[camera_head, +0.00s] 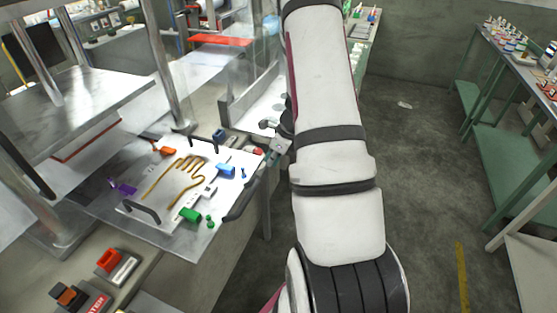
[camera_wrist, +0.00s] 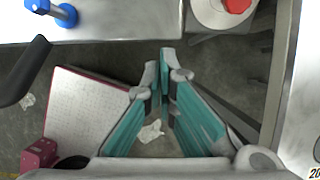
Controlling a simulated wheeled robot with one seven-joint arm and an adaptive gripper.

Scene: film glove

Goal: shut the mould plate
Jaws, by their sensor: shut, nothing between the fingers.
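The mould plate (camera_head: 150,198) lies flat at the left in the head view, with a gold hand-shaped outline on it and black handles at its edges. Its edge also shows at the top left of the wrist view (camera_wrist: 110,22), with a blue fitting and a black handle. My gripper (camera_wrist: 165,58) is shut and empty in the wrist view, its teal fingers meeting just below the plate's edge in the picture. In the head view my gripper (camera_head: 272,155) is partly hidden by my arm, just right of the plate's right edge.
A thick metal press platen (camera_head: 85,95) on upright posts stands over the far left. Red and orange switches (camera_head: 112,262) sit on the front ledge. Green tables with bottles (camera_head: 500,95) stand at the right. The floor between (camera_head: 420,170) is mostly clear.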

